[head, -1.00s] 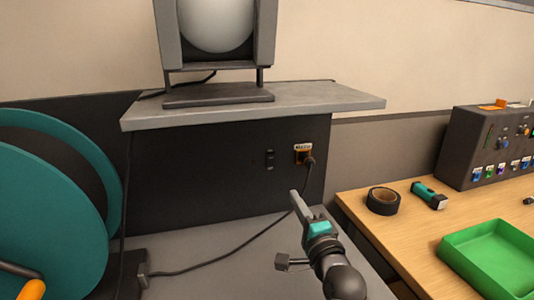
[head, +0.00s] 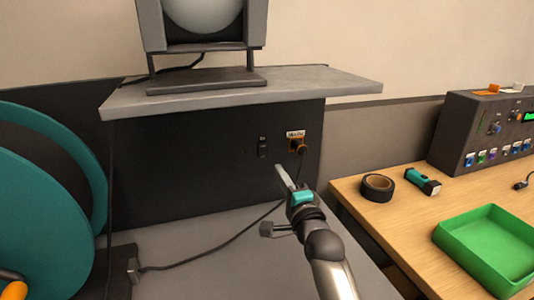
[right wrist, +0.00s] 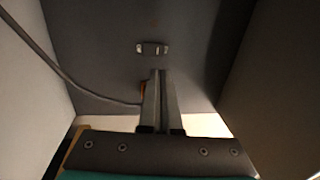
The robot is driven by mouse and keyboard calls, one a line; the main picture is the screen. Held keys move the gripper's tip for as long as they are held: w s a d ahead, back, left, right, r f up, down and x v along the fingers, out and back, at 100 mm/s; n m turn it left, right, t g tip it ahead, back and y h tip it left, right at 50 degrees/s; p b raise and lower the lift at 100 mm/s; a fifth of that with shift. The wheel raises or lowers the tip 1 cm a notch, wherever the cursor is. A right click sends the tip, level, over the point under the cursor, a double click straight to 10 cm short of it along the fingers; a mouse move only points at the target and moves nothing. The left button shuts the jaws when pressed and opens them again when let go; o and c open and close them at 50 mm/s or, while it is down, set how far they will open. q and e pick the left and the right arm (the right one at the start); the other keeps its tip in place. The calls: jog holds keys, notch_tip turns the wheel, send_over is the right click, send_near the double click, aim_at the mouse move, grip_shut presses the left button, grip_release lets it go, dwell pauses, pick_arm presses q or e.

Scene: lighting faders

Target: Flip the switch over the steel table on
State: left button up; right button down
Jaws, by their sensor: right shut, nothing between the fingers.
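The switch (head: 262,147) is a small dark rocker plate on the dark panel above the grey steel table (head: 205,242). It also shows in the right wrist view (right wrist: 152,48), just beyond the fingertips. Its on or off position is too small to tell. My right gripper (head: 280,168) is shut and empty, its fingers pointing at the panel a little below and right of the switch, with a gap apparent. In the right wrist view the closed fingers (right wrist: 160,72) point toward the switch.
A teal reel (head: 45,190) stands left. A wooden bench (head: 385,222) holds tape and a green tray (head: 490,250).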

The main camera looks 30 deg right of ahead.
jog(key=b, duration=0.1)
send_near(263, 145)
jog(key=w, duration=0.2)
jog(key=x, duration=0.1)
jog(key=b+x, duration=0.1)
jog(key=shift+w+d+r, duration=0.1)
jog(key=shift+w+d, duration=0.15)
jog(key=shift+d, duration=0.15)
jog(key=shift+b+x, duration=0.4)
jog(key=shift+x, duration=0.6)
pick_arm(q)
jog(key=w+d, duration=0.2)
jog(key=w, duration=0.4)
jog(key=shift+r, duration=0.15)
pick_arm(e)
jog(key=shift+w, duration=0.1)
pick_arm(q)
jog(key=shift+w, duration=0.1)
